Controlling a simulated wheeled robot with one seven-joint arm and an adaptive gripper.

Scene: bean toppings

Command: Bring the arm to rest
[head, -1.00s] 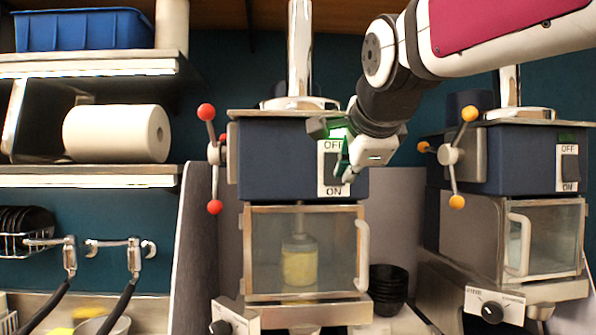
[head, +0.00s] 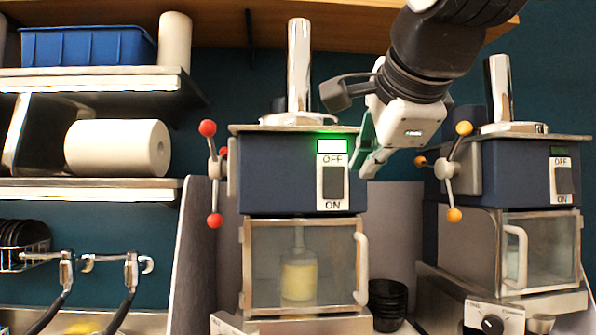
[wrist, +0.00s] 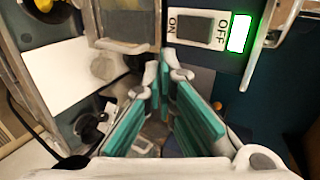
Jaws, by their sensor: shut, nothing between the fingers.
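My gripper (head: 370,170) is in front of the right edge of the left blue machine (head: 270,172), beside its switch (head: 333,184). In the wrist view the teal-padded fingers (wrist: 163,80) are close together at the tips with nothing between them. The OFF/ON switch also shows in the wrist view (wrist: 197,38), with a lit green indicator next to it. The gripper appears apart from the switch. The left machine's glass door (head: 330,265) is closed, with a container of yellow contents (head: 299,278) behind it.
A second blue machine (head: 520,172) with orange-knobbed levers stands at the right. Black bowls (head: 388,300) are stacked between the machines. Shelves at the left hold a paper roll (head: 115,147) and a blue bin (head: 88,50). A wooden shelf (head: 230,25) runs above.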

